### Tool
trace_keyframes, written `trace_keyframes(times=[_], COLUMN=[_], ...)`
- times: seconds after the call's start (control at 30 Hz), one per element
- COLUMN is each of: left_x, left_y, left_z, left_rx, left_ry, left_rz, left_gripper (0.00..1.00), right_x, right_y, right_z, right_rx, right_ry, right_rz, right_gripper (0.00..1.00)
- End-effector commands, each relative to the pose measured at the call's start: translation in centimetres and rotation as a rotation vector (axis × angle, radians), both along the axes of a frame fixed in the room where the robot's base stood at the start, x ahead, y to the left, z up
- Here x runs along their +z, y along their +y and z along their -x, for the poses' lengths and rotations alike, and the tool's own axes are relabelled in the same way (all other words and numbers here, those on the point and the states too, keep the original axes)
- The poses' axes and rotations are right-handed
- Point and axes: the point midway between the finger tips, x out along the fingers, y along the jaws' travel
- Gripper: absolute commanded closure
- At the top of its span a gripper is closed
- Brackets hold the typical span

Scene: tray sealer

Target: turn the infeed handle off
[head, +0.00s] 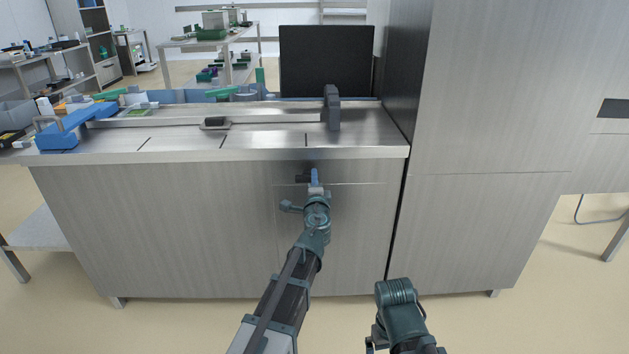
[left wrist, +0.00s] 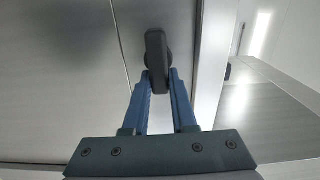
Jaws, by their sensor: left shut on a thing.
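The infeed handle (head: 301,178) is a small dark lever on the front panel of the steel counter, just below the counter's edge. In the head view it lies roughly level, with its left part showing beside my blue fingers. In the left wrist view the dark handle (left wrist: 156,52) is a rounded bar on a round hub. My left gripper (head: 315,178) is at the panel, shut on the handle. In the left wrist view its blue fingertips (left wrist: 160,76) sit on both sides of the bar's near end.
The steel counter (head: 180,158) juts out just above the handle. A tall steel cabinet (head: 500,120) stands close on the right. A blue bar-like part (head: 80,122) lies on the counter's left end. The floor in front is clear.

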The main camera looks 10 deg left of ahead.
Motion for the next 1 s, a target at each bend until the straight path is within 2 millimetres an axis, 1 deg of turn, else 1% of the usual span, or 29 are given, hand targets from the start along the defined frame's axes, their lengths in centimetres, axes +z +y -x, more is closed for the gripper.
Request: trace_keyframes(times=[0.03,0.6,0.63,0.77,0.8,1.0], left_x=[-0.11,-0.1,-0.1,-0.09,-0.09,-0.06], left_y=[0.37,0.47,0.47,0.4,0.35,0.21], left_z=[0.24,0.22,0.22,0.17,0.15,0.06], left_rx=[0.01,0.012,0.012,0.009,0.008,0.005], left_ry=[0.003,0.01,0.01,0.01,0.01,0.01], left_rz=[-0.005,-0.034,-0.034,-0.034,-0.034,-0.034], left_gripper=[1.0,1.0,0.71,0.48,0.45,0.45], right_x=[-0.08,-0.09,-0.09,-0.09,-0.08,-0.06], right_y=[0.0,0.0,0.0,0.0,0.0,0.0], right_z=[0.0,0.0,0.0,0.01,0.0,0.0], right_rx=[0.0,0.0,0.0,0.0,0.0,0.0], right_ry=[0.0,0.0,0.0,0.0,0.0,0.0], right_rz=[0.0,0.0,0.0,0.0,0.0,0.0], right_gripper=[0.0,0.0,0.0,0.0,0.0,0.0])
